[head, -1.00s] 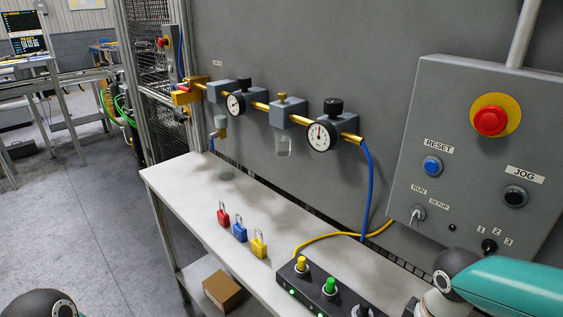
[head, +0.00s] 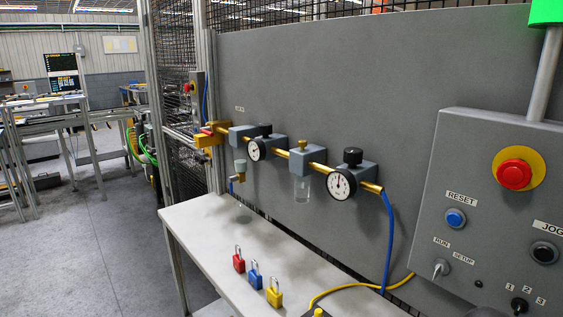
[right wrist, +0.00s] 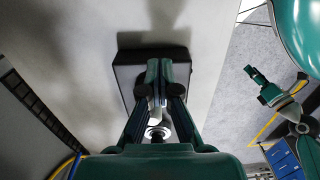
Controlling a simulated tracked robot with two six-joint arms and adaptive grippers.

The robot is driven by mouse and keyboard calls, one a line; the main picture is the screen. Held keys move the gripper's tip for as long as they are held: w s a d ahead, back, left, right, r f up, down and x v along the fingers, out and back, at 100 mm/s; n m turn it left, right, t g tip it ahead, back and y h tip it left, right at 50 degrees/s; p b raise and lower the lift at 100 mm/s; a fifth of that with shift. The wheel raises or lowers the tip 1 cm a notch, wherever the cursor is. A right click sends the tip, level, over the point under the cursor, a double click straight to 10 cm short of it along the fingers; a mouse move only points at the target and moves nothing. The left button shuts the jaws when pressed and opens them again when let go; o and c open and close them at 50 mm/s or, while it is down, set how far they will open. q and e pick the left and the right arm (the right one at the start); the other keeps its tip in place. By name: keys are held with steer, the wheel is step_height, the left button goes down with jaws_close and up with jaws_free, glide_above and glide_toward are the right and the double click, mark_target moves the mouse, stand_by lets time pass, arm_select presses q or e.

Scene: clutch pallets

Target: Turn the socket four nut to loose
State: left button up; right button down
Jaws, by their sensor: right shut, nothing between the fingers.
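The socket block shows as a dark box (right wrist: 127,78) on the pale bench in the right wrist view. My right gripper (right wrist: 166,68) is over it, shut with nothing in it, and covers much of its top. A pale round metal part (right wrist: 157,132) shows between the finger links; I cannot tell if it is the socket four nut. In the head view only the yellow tip (head: 319,313) of the block shows at the bottom edge. A teal arm end (right wrist: 262,85), seemingly my left gripper, is small and far off at the right of the wrist view.
Red (head: 239,259), blue (head: 255,275) and yellow (head: 274,292) padlocks stand on the bench (head: 205,222). Behind are gauges (head: 341,185) on a pipe and a blue hose (head: 389,240). A control box (head: 480,200) with a red button is at right. The left bench top is clear.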

steer(key=shift+w+d, duration=0.15)
steer(key=shift+w, duration=0.05)
steer(key=shift+w+d, duration=0.25)
steer(key=shift+d, duration=0.05)
steer(key=shift+s, duration=0.1)
steer(key=shift+d, duration=0.15)
steer(key=shift+s, duration=0.2)
steer(key=shift+d+r, duration=0.1)
step_height(320, 180, up, 6)
steer(key=p, duration=0.5)
steer(key=shift+s, duration=0.1)
